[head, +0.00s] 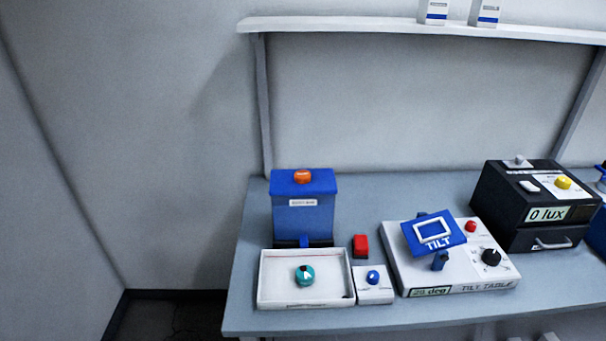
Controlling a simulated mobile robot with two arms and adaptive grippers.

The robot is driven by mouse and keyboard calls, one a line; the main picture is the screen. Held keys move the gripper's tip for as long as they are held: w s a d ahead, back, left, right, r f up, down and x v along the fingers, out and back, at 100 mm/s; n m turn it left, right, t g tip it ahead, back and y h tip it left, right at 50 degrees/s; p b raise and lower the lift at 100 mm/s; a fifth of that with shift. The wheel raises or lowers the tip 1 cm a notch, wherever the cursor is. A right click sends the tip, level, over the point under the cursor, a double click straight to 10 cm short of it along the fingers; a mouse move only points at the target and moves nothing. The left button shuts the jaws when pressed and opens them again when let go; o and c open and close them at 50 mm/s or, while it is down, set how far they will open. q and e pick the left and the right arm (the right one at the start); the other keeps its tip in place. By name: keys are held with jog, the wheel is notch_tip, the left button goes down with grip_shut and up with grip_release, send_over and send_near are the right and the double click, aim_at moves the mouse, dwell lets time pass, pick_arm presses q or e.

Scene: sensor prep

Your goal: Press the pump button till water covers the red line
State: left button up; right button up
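Neither of my grippers is in the head view. Several buttons show on the bench. A small white box (375,292) with a blue round button (373,277) stands right of a white tray; its label is too small to read. A blue box (304,217) with an orange button (302,176) on top stands behind the tray. I cannot tell which button, if any, is the pump's. Blue equipment (597,236) is cut off at the right edge, so most of it is hidden.
The grey bench (340,325) carries a white tray (349,278) with a teal knob-like item (304,275), a red block (360,246), a tilt table (465,279) and a black lux box (489,220). A shelf (370,25) with two small cartons hangs above.

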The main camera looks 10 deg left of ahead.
pick_arm(q)
grip_shut()
jog(key=shift+a, duration=0.1)
dwell(1.3)
